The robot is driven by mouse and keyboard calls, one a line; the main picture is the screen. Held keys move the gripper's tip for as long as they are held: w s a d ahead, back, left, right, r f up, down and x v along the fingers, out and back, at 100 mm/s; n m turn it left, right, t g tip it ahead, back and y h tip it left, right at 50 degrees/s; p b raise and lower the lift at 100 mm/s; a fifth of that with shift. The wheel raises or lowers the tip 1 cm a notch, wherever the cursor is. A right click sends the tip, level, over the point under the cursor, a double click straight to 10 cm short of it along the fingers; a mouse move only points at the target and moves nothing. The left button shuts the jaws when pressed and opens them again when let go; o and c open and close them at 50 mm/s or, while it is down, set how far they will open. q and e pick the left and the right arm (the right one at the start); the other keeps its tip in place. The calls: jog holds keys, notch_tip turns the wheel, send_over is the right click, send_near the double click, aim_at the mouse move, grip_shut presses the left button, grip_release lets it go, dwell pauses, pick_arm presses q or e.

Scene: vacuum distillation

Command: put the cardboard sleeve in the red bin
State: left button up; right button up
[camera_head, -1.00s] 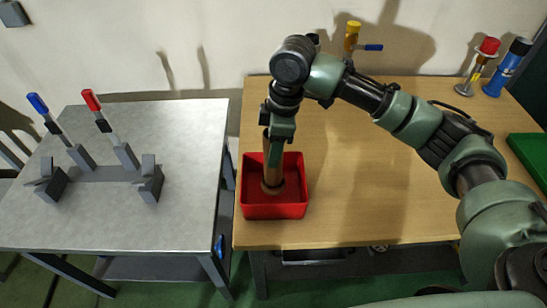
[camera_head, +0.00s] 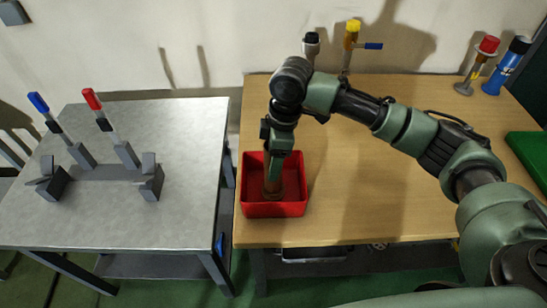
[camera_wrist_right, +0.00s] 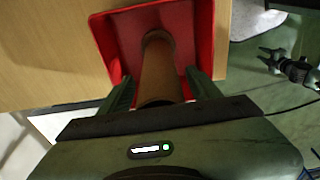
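The red bin (camera_head: 275,210) stands at the left end of the wooden table, and it fills the top of the right wrist view (camera_wrist_right: 108,48). The brown cardboard sleeve (camera_head: 272,187) is upright inside the bin's walls, and its tube also shows in the right wrist view (camera_wrist_right: 158,70). Whether the sleeve's lower end touches the bin floor is hard to tell.
A metal table (camera_head: 190,130) on the left holds a grey stand (camera_head: 105,172) with red and blue handled tools. At the back of the wooden table (camera_head: 390,185) are a yellow-topped tool (camera_head: 352,30), a red-topped item (camera_head: 488,46) and a blue bottle (camera_head: 508,67). The table's middle is clear.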

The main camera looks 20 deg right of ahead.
jog(key=shift+r, duration=0.1)
notch_tip(320, 180, up, 12)
jog(key=d+b, duration=0.1)
jog(key=shift+s+d+b, duration=0.25)
jog(key=shift+d+b, duration=0.1)
jog(key=shift+b, duration=0.05)
